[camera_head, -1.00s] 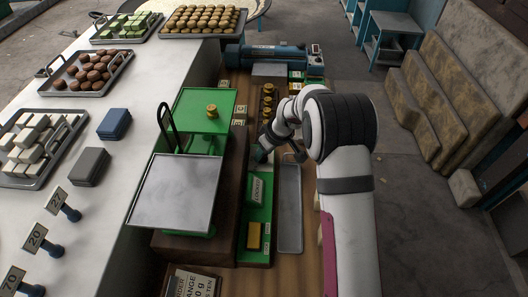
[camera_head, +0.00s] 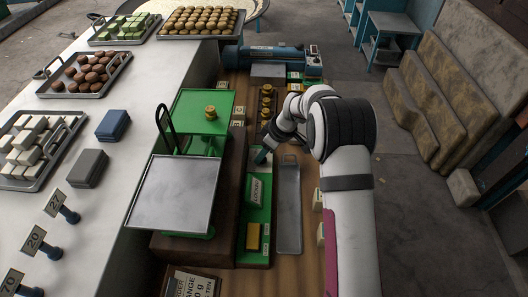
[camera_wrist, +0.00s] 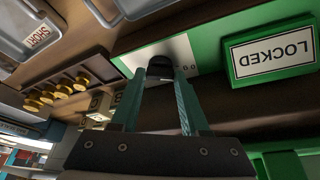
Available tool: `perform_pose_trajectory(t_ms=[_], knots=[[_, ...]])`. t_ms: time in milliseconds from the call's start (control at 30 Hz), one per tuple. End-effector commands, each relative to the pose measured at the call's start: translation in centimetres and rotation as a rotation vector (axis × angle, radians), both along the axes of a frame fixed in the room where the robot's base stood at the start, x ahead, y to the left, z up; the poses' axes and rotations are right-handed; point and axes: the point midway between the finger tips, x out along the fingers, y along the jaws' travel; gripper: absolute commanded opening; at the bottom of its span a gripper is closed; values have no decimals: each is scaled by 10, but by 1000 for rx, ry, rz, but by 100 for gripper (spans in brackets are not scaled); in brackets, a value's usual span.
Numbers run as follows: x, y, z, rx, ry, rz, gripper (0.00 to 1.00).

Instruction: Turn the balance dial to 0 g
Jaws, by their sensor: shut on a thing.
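In the wrist view my gripper (camera_wrist: 165,75) has its two teal fingers closed on a small dark knob (camera_wrist: 160,66), which I take to be the balance dial. The knob stands on a white panel (camera_wrist: 150,52) with small, partly hidden markings beside it; the setting is not readable. In the head view my gripper (camera_head: 262,157) is low beside the green LOCKED sign (camera_head: 257,190), and the dial is hidden there. The balance has a green plate (camera_head: 190,124) carrying a brass weight (camera_head: 210,112), and an empty grey pan (camera_head: 172,195) nearer the camera.
Brass weights (camera_head: 267,101) stand in a rack behind my gripper. A long grey tray (camera_head: 289,215) lies to the right. The LOCKED sign (camera_wrist: 270,52) is close to my fingers in the wrist view.

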Motion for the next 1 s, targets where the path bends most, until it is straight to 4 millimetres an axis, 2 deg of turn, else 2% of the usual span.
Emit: perform_pose_trajectory(t_ms=[67,100,167,433,567,667,900,1000], knots=[[0,-1,-1,-2,0,2,0],[0,-1,-1,-2,0,2,47],[0,-1,-1,-3,-1,1,57],[0,0,0,-2,-1,1,57],[-2,-3,10,0,-1,0,57],[-5,-11,29,-1,-4,-1,57],[-19,-36,100,-2,-5,0,57],[-24,-45,123,-1,-4,-2,57]])
